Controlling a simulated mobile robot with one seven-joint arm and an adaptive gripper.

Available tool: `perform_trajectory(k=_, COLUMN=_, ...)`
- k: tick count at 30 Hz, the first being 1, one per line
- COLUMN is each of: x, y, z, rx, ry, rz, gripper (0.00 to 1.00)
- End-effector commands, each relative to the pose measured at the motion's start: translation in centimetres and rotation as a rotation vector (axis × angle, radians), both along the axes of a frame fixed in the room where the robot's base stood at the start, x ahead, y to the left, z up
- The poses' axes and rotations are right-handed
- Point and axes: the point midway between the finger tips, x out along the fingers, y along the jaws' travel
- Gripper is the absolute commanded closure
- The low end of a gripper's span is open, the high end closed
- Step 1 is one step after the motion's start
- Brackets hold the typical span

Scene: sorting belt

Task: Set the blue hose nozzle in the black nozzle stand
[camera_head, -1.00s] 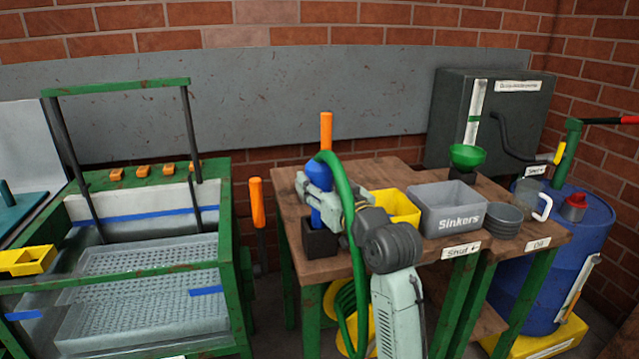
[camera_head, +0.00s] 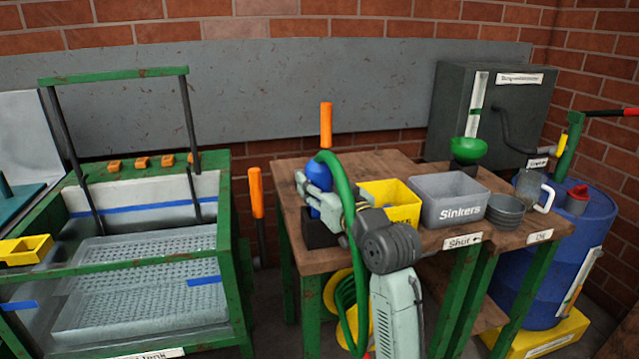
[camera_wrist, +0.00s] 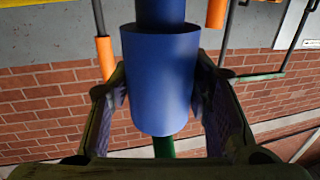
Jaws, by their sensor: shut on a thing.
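The blue hose nozzle (camera_head: 320,204) stands upright at the left part of the wooden bench, with the green hose (camera_head: 346,190) arching over from its top. My gripper (camera_head: 318,190) is shut around it; in the wrist view the nozzle's blue body (camera_wrist: 160,85) sits between both fingers. The black nozzle stand (camera_head: 318,239) is directly below, and the nozzle's lower part meets its top. The lower end is hidden, so I cannot tell how deep it sits.
A yellow bin (camera_head: 398,203) and the grey Sinkers bin (camera_head: 447,203) stand right of my gripper. A green funnel (camera_head: 468,150) and dark bowls (camera_head: 505,212) are farther right. An orange handle (camera_head: 326,125) rises behind the nozzle. A green-framed tank (camera_head: 225,255) is at left.

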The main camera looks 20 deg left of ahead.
Motion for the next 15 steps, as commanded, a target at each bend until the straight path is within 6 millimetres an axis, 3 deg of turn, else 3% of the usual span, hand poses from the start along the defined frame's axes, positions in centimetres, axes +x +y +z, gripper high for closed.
perform_trajectory(k=15, x=0.0, y=0.0, z=-1.4, rx=0.001, ry=-0.001, rz=0.000, gripper=0.75)
